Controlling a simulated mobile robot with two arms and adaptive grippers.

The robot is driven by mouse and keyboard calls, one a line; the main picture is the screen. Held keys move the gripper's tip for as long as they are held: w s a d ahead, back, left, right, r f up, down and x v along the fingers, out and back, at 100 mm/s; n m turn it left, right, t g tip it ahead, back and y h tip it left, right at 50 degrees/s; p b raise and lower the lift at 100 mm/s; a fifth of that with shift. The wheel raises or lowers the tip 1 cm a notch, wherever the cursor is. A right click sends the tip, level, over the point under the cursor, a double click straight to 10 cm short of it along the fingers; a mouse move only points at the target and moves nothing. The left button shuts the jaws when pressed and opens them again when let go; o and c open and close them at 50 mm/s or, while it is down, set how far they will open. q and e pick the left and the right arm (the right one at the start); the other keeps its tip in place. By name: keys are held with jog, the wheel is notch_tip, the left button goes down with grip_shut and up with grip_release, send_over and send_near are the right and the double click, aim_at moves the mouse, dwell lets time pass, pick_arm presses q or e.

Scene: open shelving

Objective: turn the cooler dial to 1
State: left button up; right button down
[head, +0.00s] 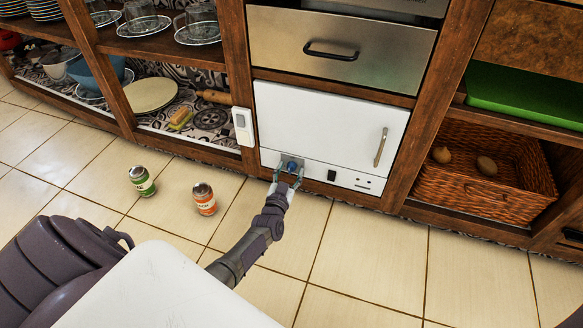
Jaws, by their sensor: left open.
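The cooler (325,125) is a white box with a vertical handle (381,147), built into the wooden shelving. Its door is shut. A small blue dial (292,166) sits low on the left of its front panel. My left gripper (290,168) is at the dial, with its open fingers on either side of it. I cannot tell whether the fingers touch it. The dial's setting and any numbers are too small to read. My right gripper is not in view.
A wicker basket (470,190) is on the right shelf. A metal drawer (340,48) is above the cooler. The floor at right is clear.

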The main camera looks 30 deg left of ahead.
pick_arm(q)
jog(key=shift+c, duration=1.2)
grip_shut()
